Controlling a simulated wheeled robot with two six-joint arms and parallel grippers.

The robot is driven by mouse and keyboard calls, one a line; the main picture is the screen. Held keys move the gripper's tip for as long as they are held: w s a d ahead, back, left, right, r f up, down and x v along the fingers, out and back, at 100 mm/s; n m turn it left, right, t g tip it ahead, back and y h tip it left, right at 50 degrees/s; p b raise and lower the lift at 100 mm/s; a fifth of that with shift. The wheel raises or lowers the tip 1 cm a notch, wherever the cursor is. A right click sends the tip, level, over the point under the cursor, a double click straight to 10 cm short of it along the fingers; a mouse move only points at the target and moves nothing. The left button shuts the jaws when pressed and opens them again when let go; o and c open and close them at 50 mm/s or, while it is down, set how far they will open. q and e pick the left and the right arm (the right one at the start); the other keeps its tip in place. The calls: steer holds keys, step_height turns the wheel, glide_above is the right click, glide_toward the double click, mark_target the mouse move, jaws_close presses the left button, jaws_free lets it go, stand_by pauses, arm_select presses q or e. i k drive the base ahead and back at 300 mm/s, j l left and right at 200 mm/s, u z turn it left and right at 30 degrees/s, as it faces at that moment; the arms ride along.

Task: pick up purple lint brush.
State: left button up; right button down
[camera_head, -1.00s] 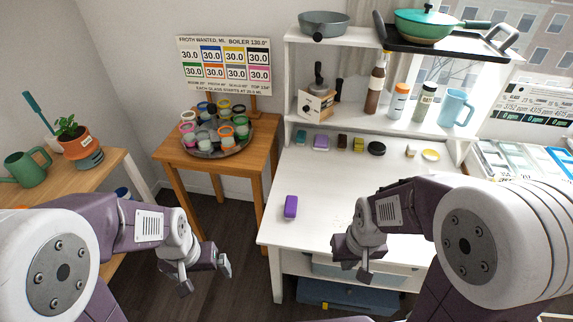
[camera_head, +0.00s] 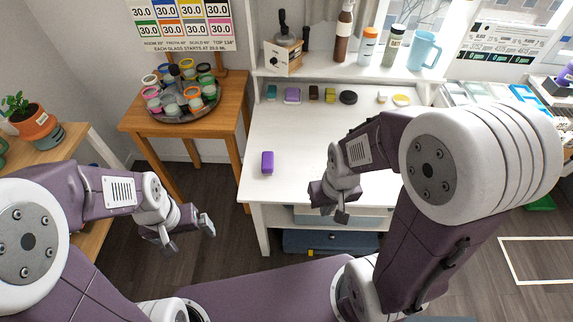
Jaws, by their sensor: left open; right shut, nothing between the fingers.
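A small bright purple block-shaped object (camera_head: 267,162), which looks like the purple lint brush, lies near the front left corner of the white table (camera_head: 285,190). A paler purple item (camera_head: 292,95) lies in the row at the back of the table. My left gripper (camera_head: 190,238) is open and empty, left of the table and in front of the wooden stand. My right gripper (camera_head: 328,202) is shut and empty at the table's front edge, to the right of the bright purple object and apart from it.
A wooden stand (camera_head: 236,103) with a tray of several cups is left of the table. Several small items line the table's back, with bottles and a blue jug (camera_head: 424,50) on the shelf above. The table's middle is clear.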

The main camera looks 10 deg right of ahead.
mark_target(267, 165)
steer(key=i+j+z, duration=0.45)
steer(key=j+z, duration=0.25)
steer(key=i+j+z, duration=0.15)
steer(key=j+z, duration=0.2)
steer(key=j, duration=0.25)
steer(key=i+j+z, duration=0.1)
steer(key=j+z, duration=0.25)
steer(key=j, duration=0.15)
steer(key=j+z, duration=0.35)
steer(key=j, duration=0.2)
